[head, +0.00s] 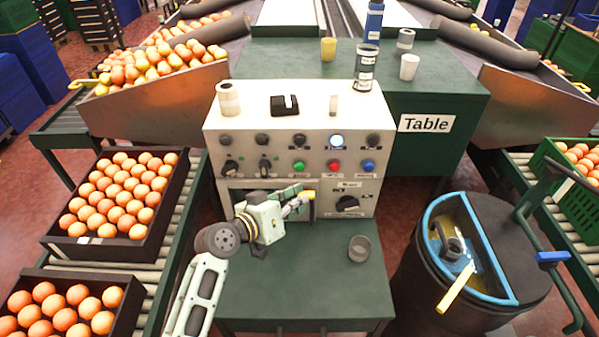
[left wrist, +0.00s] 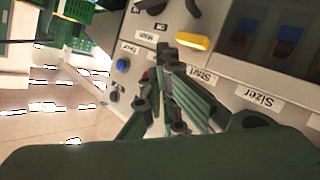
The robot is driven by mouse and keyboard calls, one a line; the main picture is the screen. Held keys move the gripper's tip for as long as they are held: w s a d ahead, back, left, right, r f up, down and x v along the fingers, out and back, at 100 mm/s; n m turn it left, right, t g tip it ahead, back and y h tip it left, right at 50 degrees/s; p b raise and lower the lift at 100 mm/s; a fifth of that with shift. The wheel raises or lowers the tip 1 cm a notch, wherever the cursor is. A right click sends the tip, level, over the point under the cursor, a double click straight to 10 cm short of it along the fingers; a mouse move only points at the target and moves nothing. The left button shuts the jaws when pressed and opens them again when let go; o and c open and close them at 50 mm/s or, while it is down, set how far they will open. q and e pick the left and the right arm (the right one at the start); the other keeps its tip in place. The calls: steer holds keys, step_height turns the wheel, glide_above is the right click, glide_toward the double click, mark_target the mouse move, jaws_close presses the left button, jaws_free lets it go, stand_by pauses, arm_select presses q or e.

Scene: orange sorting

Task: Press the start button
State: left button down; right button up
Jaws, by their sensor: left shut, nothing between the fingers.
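The control panel (head: 222,132) stands on a green table. Its row of round buttons has a green one (head: 298,167), a red one (head: 333,166) and a blue one (head: 368,166), all uncovered in the head view. My left gripper (head: 303,198) is shut and empty in front of the panel, below the green button in the picture. In the left wrist view its fingers (left wrist: 166,62) lie close to the "Start" label (left wrist: 200,76). The green button does not show there; the fingers may hide it. I cannot tell whether they touch the panel. My right gripper is not in view.
A yellow handle (head: 312,194) is beside my left fingertips; it also shows in the left wrist view (left wrist: 193,41). A cup (head: 359,248) stands on the green table (head: 300,290). Crates of oranges (head: 50,242) are left; a dark bin (head: 420,290) is right.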

mark_target(299, 167)
arm_select(q)
steer(key=w+b, duration=0.1)
steer(key=w, duration=0.3)
stand_by(1.4)
steer(key=shift+b, duration=0.35)
steer(key=shift+w, duration=0.4)
steer(key=shift+w+b, duration=0.5)
stand_by(0.4)
steer(key=shift+s+r, duration=0.1)
steer(key=shift+s+p, duration=0.55)
steer(key=shift+s, duration=0.3)
